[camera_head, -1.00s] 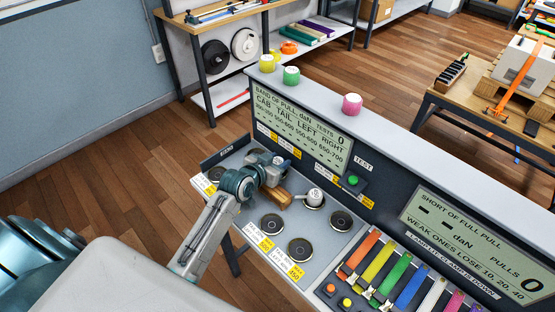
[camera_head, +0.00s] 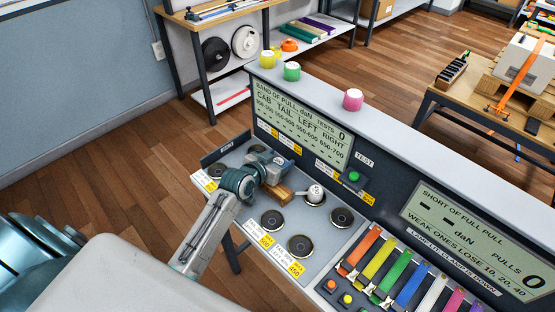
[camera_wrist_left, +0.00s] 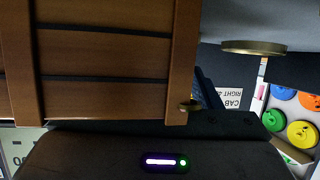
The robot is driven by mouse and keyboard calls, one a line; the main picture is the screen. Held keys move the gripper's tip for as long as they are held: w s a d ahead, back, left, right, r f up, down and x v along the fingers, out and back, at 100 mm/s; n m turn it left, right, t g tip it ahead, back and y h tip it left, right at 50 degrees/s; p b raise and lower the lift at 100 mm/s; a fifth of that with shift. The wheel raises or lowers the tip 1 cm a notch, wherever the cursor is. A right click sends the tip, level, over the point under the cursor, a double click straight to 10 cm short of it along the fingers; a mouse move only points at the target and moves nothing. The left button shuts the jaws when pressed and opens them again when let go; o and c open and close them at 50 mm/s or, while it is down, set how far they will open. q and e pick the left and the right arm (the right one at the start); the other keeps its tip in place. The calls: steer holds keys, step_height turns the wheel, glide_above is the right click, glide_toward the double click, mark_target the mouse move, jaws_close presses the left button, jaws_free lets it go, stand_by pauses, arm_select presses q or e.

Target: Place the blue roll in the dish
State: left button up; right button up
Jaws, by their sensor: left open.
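My left gripper (camera_head: 279,175) is open, low over the back left of the grey panel (camera_head: 250,230). I cannot clearly make out a blue roll. A small bluish patch (camera_head: 285,163) shows at the gripper, but I cannot tell whether it is the roll. Several round dark dishes with pale rims sit in the panel, one at front left (camera_head: 272,220), one at right (camera_head: 342,218) and one nearest (camera_head: 301,246). A white round piece (camera_head: 314,194) stands right of the gripper. My gripper partly covers the dishes behind it. My right gripper is not in view.
A brown block (camera_head: 277,194) is right by the gripper. Coloured straps (camera_head: 380,260) lie at right. Slatted brown wood (camera_wrist_left: 100,60) fills much of the left wrist view.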

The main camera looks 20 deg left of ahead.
arm_select(q)
steer(key=shift+s+f, duration=0.1)
steer(key=shift+f, duration=0.1)
steer(key=shift+r+p, duration=0.35)
steer(key=shift+r, duration=0.05)
steer(key=b+v, duration=0.2)
steer(key=v, duration=0.8)
steer(key=shift+s+a+r, duration=0.1)
steer(key=shift+s+r, duration=0.2)
steer(key=shift+r, duration=0.05)
steer(key=shift+s+r, duration=0.35)
steer(key=shift+s, duration=0.2)
